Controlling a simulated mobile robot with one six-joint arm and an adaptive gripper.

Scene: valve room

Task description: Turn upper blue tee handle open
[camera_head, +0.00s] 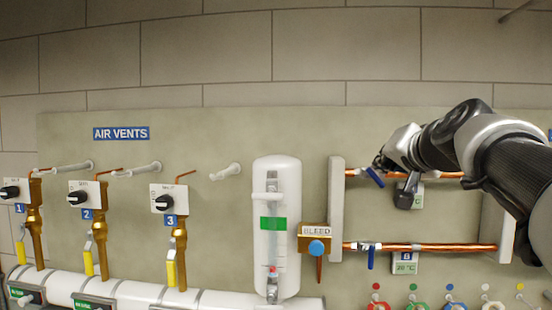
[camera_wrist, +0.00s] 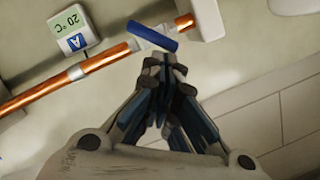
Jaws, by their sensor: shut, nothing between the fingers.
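The upper blue tee handle (camera_head: 375,177) sits on the upper copper pipe (camera_head: 440,174), near its left end. In the head view it is tilted, running from upper left to lower right. In the wrist view the blue handle (camera_wrist: 153,38) lies slantwise just beyond my fingertips. My gripper (camera_head: 381,163) is shut and empty, just above and right of the handle. It also shows in the wrist view (camera_wrist: 163,60), with fingertips together close to the handle's edge. I cannot tell whether they touch it.
A gauge labelled A (camera_wrist: 73,30) hangs beside the upper pipe. Below, a lower copper pipe (camera_head: 440,247) carries another blue handle (camera_head: 371,258), hanging down, and a gauge B (camera_head: 405,262). A bleed box (camera_head: 314,238) and white cylinder (camera_head: 277,180) stand left.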

